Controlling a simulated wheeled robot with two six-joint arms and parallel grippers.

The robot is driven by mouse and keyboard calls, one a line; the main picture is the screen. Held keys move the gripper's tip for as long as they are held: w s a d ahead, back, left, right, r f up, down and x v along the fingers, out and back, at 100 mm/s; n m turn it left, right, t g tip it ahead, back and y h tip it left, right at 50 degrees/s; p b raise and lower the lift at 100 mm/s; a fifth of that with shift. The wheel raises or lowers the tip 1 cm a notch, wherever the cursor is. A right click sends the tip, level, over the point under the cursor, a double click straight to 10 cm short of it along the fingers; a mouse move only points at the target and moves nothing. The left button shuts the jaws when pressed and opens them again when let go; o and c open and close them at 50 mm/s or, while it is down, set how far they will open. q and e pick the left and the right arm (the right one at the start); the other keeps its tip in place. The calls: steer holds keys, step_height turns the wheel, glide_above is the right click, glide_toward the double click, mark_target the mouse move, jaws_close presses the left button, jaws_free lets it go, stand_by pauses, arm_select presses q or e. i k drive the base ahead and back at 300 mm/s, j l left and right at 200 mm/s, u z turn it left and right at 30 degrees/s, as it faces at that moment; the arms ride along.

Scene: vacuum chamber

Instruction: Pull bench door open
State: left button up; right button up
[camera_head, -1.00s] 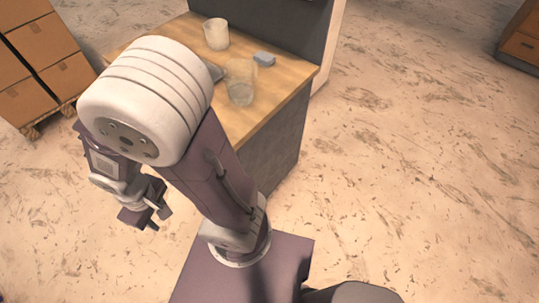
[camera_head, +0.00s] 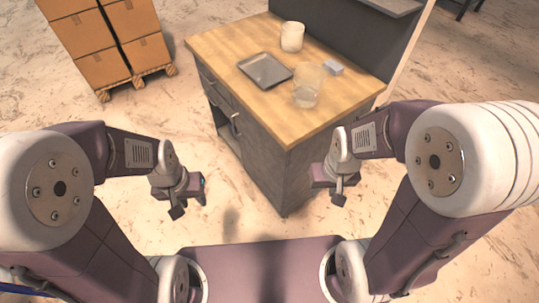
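The bench (camera_head: 280,152) stands ahead of me, with a wooden top and dark grey sides. Its front faces left in the picture, with a drawer (camera_head: 213,88) above and a dark opening below. The bench door (camera_head: 229,138) is on this front, seen at a steep angle, with a small handle (camera_head: 236,124); I cannot tell whether it is fully shut. My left gripper (camera_head: 190,205) is open and empty, below and left of the door, apart from it. My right gripper (camera_head: 328,191) is open and empty, just right of the bench's near corner.
On the bench top are a grey tray (camera_head: 265,71), a white cup (camera_head: 292,36), a clear beaker (camera_head: 307,85) and a small grey block (camera_head: 333,69). Cardboard boxes (camera_head: 99,39) stand on a pallet at the upper left. The floor between boxes and bench is clear.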

mark_target(264, 159)
steer(key=i+j+u, duration=0.6)
steer(key=i+u, duration=0.3)
steer(key=k, duration=0.1)
